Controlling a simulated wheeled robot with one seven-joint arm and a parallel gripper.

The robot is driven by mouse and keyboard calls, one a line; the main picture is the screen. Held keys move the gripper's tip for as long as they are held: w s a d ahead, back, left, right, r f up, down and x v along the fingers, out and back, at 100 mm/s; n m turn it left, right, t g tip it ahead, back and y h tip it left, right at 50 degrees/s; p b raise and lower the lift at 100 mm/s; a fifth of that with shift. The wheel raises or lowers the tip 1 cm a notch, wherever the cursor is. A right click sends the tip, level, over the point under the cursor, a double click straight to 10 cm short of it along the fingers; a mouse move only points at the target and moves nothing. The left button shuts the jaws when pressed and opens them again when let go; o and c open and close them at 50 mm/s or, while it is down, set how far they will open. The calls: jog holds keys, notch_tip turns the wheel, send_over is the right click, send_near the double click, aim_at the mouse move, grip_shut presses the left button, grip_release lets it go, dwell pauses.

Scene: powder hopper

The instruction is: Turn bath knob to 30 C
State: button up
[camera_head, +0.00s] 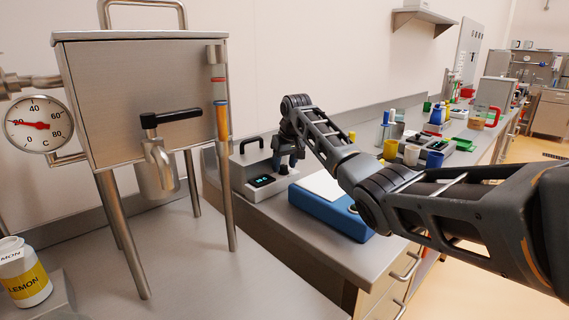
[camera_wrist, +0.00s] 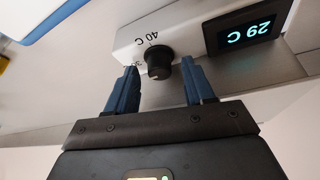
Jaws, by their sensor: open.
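The bath (camera_head: 250,165) is a grey and white unit with a black handle and a small dark display on the bench. In the wrist view its display (camera_wrist: 247,33) appears upside down and reads 29 C. The black bath knob (camera_wrist: 158,67) is on the front panel beside the display, with a "40 C" mark and a partly hidden "3" mark near it. My gripper (camera_wrist: 159,65) is open, one blue finger on each side of the knob, with visible gaps. In the head view my gripper (camera_head: 287,157) is at the bath's front, partly hiding the knob.
A steel hopper (camera_head: 150,95) on legs stands to the left, with a round dial thermometer (camera_head: 38,124). A blue box (camera_head: 325,212) lies right of the bath, below my arm. Cups and bottles stand farther along the bench. A lemon jar (camera_head: 25,278) is at front left.

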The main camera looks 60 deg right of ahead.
jog(key=v, duration=0.7)
jog(key=shift+r, duration=0.4)
jog(key=shift+s, duration=0.1)
